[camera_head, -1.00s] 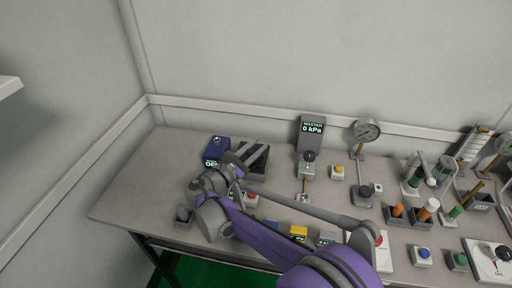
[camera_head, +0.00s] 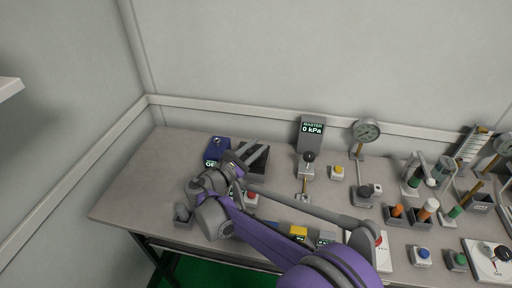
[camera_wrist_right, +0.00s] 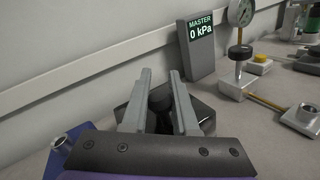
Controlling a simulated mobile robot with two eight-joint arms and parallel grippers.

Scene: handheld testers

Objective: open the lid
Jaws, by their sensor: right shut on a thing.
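A dark box (camera_head: 262,168) stands near the back left of the bench, beside a blue device (camera_head: 216,147). My right gripper (camera_head: 251,150) reaches over the box with its two grey fingers. In the right wrist view the fingers (camera_wrist_right: 160,76) stand on either side of a black knob-like part (camera_wrist_right: 160,96), and the gripper is shut on it. The dark box (camera_wrist_right: 206,112) shows behind and beside the fingers. The gripper covers much of its top, and I cannot tell whether the lid is raised. My left gripper is not in view.
A grey "MASTER 0 kPa" display (camera_head: 312,128) stands right of the box, with a round gauge (camera_head: 366,131) farther right. A yellow-button box (camera_head: 337,172) and several testers fill the right side. The bench's left end (camera_head: 140,185) is clear.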

